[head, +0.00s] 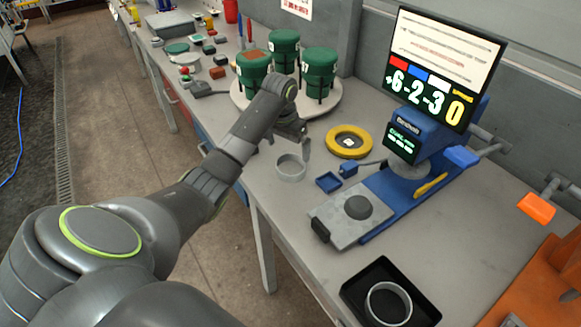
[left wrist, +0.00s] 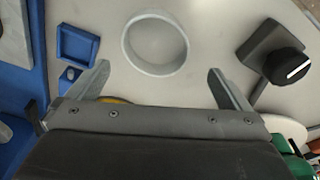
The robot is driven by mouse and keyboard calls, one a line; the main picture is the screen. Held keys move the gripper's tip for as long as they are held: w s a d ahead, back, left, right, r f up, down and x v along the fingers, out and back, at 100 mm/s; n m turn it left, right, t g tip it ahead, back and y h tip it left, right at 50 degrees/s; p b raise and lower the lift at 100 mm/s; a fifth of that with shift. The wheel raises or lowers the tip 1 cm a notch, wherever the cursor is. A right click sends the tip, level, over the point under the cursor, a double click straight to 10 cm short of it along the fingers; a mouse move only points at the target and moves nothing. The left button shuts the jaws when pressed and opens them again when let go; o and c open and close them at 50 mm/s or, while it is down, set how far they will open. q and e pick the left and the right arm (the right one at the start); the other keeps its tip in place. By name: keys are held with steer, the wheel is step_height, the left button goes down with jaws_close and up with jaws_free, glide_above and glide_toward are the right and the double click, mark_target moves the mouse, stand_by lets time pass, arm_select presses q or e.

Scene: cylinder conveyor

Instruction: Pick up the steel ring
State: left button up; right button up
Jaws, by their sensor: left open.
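A grey steel ring (head: 290,172) lies flat on the grey bench top, in front of my left gripper (head: 290,140). In the left wrist view the ring (left wrist: 156,70) is at the top centre, and the bench shows through its middle. My left gripper (left wrist: 158,70) is open and empty, with one finger to each side of the ring's near edge. The ring's body looks beyond the fingertips; I cannot tell the height gap. A second grey ring (head: 371,304) sits in a black tray (head: 431,315) at the front right. My right gripper is not in view.
A small blue tray (head: 328,182) and a yellow ring (head: 348,153) lie near the steel ring. A blue fixture (head: 382,193) with a screen (head: 440,65) stands right. Green pots (head: 319,67) stand behind. A black knob (left wrist: 288,66) is right in the wrist view.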

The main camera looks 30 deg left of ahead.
mark_target(286, 156)
arm_select(q)
steer(key=shift+w+d+f+p, duration=0.15)
steer(key=shift+f+p, duration=0.15)
steer(key=shift+f, duration=1.3)
steer(key=shift+w+d+f+p, duration=0.15)
steer(key=shift+f+p, duration=0.15)
steer(key=shift+f, duration=1.25)
steer(key=shift+c, duration=0.3)
steer(key=c, duration=1)
